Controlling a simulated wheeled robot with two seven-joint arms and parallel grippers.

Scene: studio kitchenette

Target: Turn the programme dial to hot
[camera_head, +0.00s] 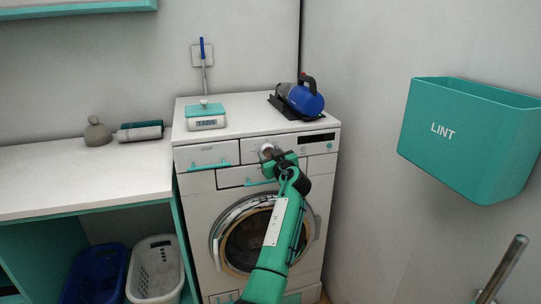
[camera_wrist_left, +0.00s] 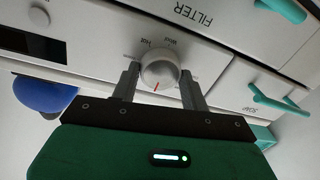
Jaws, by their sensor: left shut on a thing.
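The washing machine (camera_head: 205,180) stands against the back wall, its programme dial (camera_head: 266,150) on the front panel mostly covered by my left gripper (camera_head: 270,154). My right gripper is not in view.
A teal-lidded tabs box (camera_head: 206,119) and a blue appliance (camera_head: 304,99) stand on the machine. Drawer handles (camera_wrist_left: 268,101) are beside the dial. A teal lint bin (camera_head: 468,135) hangs on the right wall. A white counter (camera_head: 80,175) is at left, with baskets (camera_head: 153,275) below.

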